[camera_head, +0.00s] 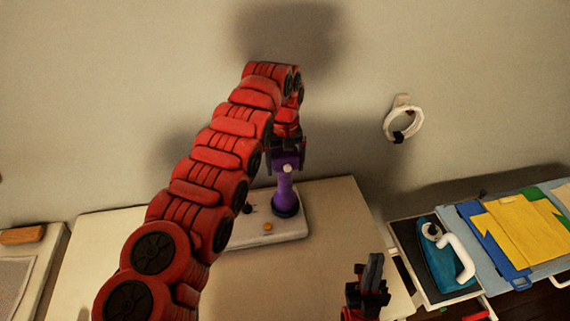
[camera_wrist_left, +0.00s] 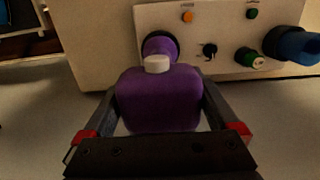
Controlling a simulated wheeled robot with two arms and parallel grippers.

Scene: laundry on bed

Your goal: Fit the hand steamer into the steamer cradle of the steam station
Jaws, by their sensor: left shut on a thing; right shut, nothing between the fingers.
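The hand steamer (camera_head: 285,188) is purple with a white button and stands roughly upright over the white steam station (camera_head: 262,234). My left gripper (camera_head: 287,150) is shut on its upper body. The left wrist view shows the steamer (camera_wrist_left: 160,98) between the two fingers (camera_wrist_left: 160,118). Its narrow lower end meets the dark round steamer cradle (camera_head: 287,210) on the station; how deep it sits is hidden. The station panel (camera_wrist_left: 220,50) carries an orange button, knobs and a blue part. My right gripper (camera_head: 371,274) is shut and empty, low at the right.
The pale table top (camera_head: 335,208) is clear right of the station. A white ring holder (camera_head: 404,122) hangs on the wall. At the right are a blue iron (camera_head: 442,268) and a yellow folded cloth (camera_head: 515,232). A brown block (camera_head: 22,235) lies far left.

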